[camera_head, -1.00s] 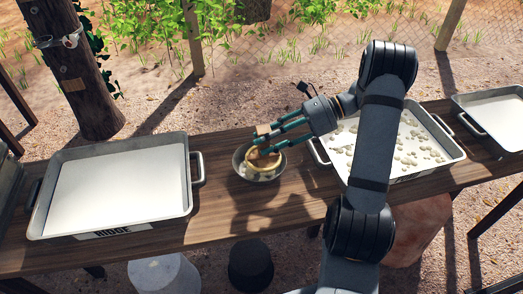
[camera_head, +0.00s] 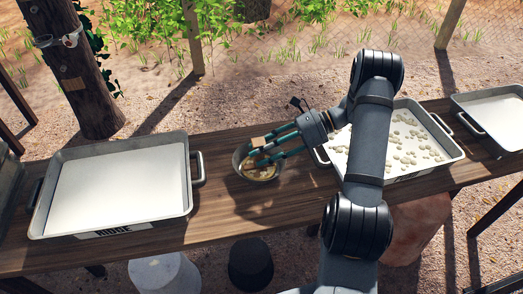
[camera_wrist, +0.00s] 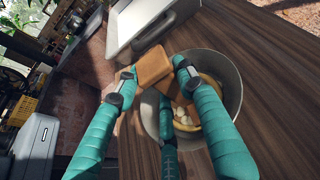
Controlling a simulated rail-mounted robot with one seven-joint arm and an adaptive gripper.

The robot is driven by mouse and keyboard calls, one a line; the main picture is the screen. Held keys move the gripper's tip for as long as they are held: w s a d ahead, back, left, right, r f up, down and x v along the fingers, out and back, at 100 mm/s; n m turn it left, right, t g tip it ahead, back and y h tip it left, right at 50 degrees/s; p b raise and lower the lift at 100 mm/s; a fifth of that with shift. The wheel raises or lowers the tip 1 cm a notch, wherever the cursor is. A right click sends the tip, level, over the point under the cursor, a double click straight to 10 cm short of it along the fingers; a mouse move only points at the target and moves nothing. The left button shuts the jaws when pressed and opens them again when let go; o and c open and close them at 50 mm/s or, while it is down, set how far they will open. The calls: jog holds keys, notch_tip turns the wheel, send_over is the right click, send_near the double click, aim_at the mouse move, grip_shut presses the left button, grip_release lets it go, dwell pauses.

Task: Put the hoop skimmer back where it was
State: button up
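The hoop skimmer (camera_head: 257,142) has a wooden handle and a tan round hoop. My gripper (camera_head: 261,152) has teal fingers and is over the metal bowl (camera_head: 237,162) on the table. In the wrist view, the brown wooden handle of the skimmer (camera_wrist: 153,67) sits between the fingertips of my gripper (camera_wrist: 154,75), which appear closed against its sides. The hoop is down inside the bowl (camera_wrist: 237,95), which also holds pale lumps. The fingers hide part of the hoop, so its contact with the bowl bottom is unclear.
A large tray with a white surface (camera_head: 118,185) stands left of the bowl. A tray with many pale pieces (camera_head: 440,135) stands to the right, behind my arm. Another white tray (camera_head: 498,115) is at far right. Bare table (camera_head: 215,215) lies left and front of the bowl.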

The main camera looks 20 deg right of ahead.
aim_at(261, 144)
jog(key=o, duration=0.3)
jog(key=shift+o, duration=0.2)
jog(key=shift+r, duration=0.25)
jog(key=b+v, duration=0.1)
jog(key=v, duration=1.1)
jog(key=shift+f, duration=0.15)
jog(key=p+x, duration=0.1)
jog(key=x, duration=1.1)
jog(key=shift+a+f, duration=0.1)
jog(key=shift+f, duration=0.05)
notch_tip(261, 144, up, 2)
jog(key=shift+r, duration=0.6)
jog(key=shift+f, duration=0.1)
